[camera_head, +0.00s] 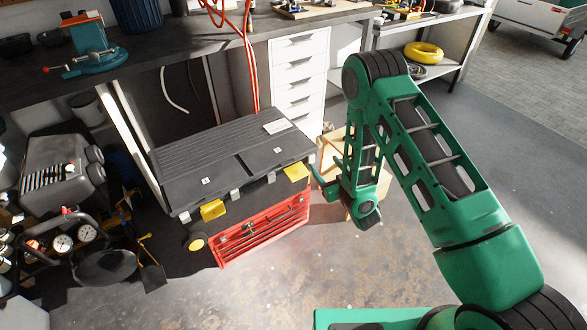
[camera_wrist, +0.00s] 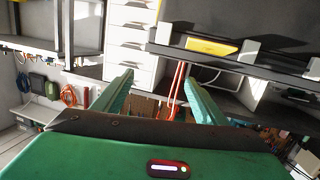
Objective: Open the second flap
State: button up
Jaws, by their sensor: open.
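A dark grey toolbox lid (camera_head: 225,140) tops a tool chest with a red drawer front (camera_head: 255,235). Its front half has two flat panels, left (camera_head: 190,190) and right (camera_head: 278,155), each with a small white label too small to read. Both look closed. A yellow latch (camera_head: 212,210) sits at the front left and another yellow latch (camera_head: 296,172) at the front right. My gripper (camera_head: 322,188) is just right of the right latch, apart from it. In the wrist view my gripper (camera_wrist: 160,95) is open and empty, below a yellow latch (camera_wrist: 210,46) on a dark edge.
A dark workbench (camera_head: 190,50) with a teal vise (camera_head: 90,45) runs behind the chest. White drawers (camera_head: 300,75) and a wooden crate (camera_head: 335,165) stand to the right. A compressor (camera_head: 60,180) crowds the left. The floor (camera_head: 300,285) in front is clear.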

jog(key=s+a+f+n+y, duration=0.2)
jog(key=s+a+f+y, duration=0.2)
jog(key=s+a, duration=0.2)
send_near(287, 160)
jog(key=x, duration=0.6)
jog(key=shift+f, duration=0.15)
jog(key=c, duration=1.5)
jog(key=shift+a, duration=0.1)
